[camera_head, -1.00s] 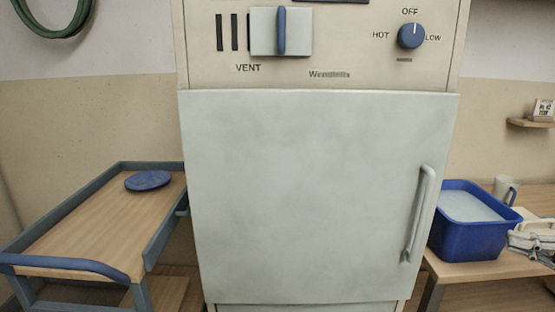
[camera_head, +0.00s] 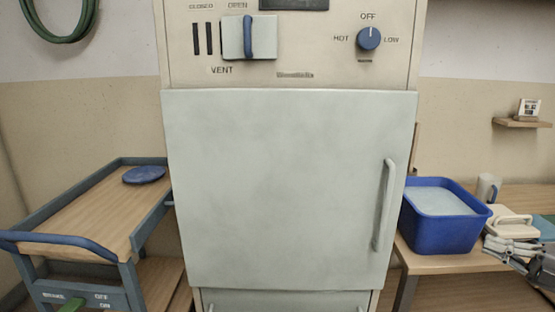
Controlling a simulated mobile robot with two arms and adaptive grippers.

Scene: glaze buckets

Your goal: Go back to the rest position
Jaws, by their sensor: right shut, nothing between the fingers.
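My right gripper (camera_head: 497,246) is at the lower right edge of the view. It is shut and empty, in front of the wooden table (camera_head: 425,263) and just right of the blue bucket (camera_head: 443,238). It appears apart from the bucket. The gripper's arm runs out of the picture at the right. My left gripper is not in view.
A tall cabinet (camera_head: 285,190) with a shut door fills the middle; its dial (camera_head: 368,39) points up at OFF. A cart (camera_head: 62,243) with a blue disc (camera_head: 144,175) stands left. A cream handled block (camera_head: 511,221) and a mug (camera_head: 488,187) are right.

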